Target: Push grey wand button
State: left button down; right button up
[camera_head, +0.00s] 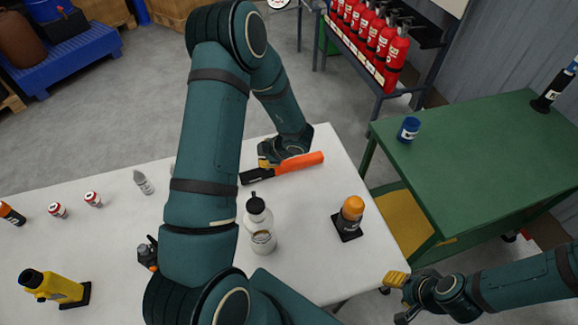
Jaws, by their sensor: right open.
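A wand with an orange body (300,162) and a black handle (257,175) lies on the white table (330,180) near its far edge. I cannot make out a grey button on it. My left arm reaches over the table, and my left gripper (266,162) is low at the far side of the wand, close to where black meets orange. Its yellow fingertip is partly hidden, and I cannot tell whether it touches the wand. My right gripper (398,295) is open and empty, off the table's right front edge.
A white bottle (260,228) and an orange-topped object on a black base (350,215) stand nearer on the table. A yellow device (52,287) and several small items are at left. A green bench (460,170) stands at right, red extinguishers (388,45) behind.

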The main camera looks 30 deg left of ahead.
pick_arm(q)
jog(key=shift+f, duration=0.2)
dwell(0.5)
jog(key=shift+f, duration=0.3)
jog(key=shift+r, duration=0.1)
jog(key=shift+r+p, duration=0.4)
jog(key=shift+p, duration=0.1)
notch_tip(320, 180, up, 6)
jog(key=p, duration=0.5)
jog(key=shift+p, duration=0.4)
